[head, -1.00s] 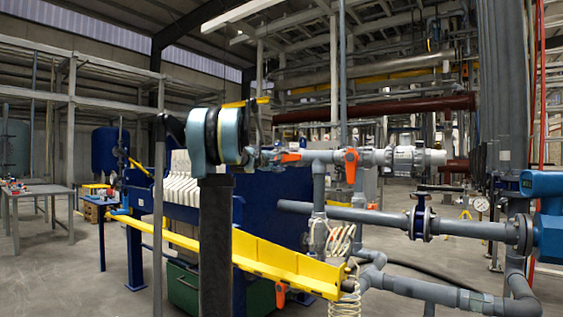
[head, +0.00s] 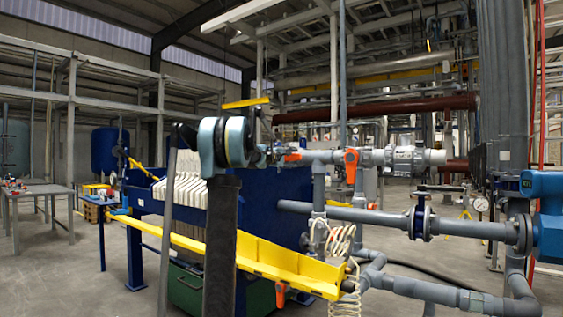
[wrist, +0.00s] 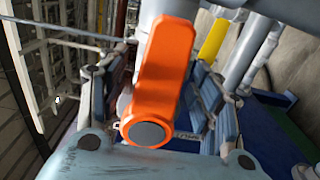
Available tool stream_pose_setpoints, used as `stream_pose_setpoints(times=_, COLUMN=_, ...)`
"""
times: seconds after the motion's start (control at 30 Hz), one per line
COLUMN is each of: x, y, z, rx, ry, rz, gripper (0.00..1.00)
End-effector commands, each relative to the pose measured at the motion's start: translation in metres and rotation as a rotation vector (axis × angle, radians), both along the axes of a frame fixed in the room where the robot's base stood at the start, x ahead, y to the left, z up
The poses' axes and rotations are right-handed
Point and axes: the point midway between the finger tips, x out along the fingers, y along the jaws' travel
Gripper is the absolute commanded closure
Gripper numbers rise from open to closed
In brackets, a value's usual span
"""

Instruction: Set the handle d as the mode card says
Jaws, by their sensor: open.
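An orange valve handle (wrist: 160,75) with a round grey-capped hub fills the middle of the wrist view. My gripper (wrist: 158,66) is open, with one finger on each side of this handle and a visible gap to each. I cannot tell how deep the handle sits between the fingers. In the head view, orange handles show on the upper grey pipe, one at its left end (head: 292,157) and one upright (head: 351,161). Another orange handle (head: 281,293) hangs below the yellow tray. No lettering marks which is d. No mode card is readable.
The filter press (head: 275,205) with white plates (head: 188,190) stands behind my arm. A yellow tray (head: 285,264) slopes along its front. Grey pipes (head: 380,217) and a blue device (head: 542,215) fill the right. Open floor lies at the left, before a table (head: 40,190).

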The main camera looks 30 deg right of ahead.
Motion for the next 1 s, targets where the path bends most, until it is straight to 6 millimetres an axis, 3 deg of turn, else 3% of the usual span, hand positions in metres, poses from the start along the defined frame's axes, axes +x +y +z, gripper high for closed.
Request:
stream_pose_setpoints(times=0.13, x=0.000, y=0.000, z=0.000, rx=0.000, ry=0.000, rz=0.000, gripper=0.41)
stream_pose_setpoints(times=0.37, x=0.000, y=0.000, z=0.000, rx=0.000, ry=0.000, rz=0.000, gripper=0.93)
stream_pose_setpoints(times=0.57, x=0.000, y=0.000, z=-0.003, rx=0.013, ry=-0.031, rz=0.000, gripper=0.94)
stream_pose_setpoints(times=1.0, x=0.003, y=0.002, z=-0.021, rx=0.130, ry=-0.311, rz=0.000, gripper=0.94)
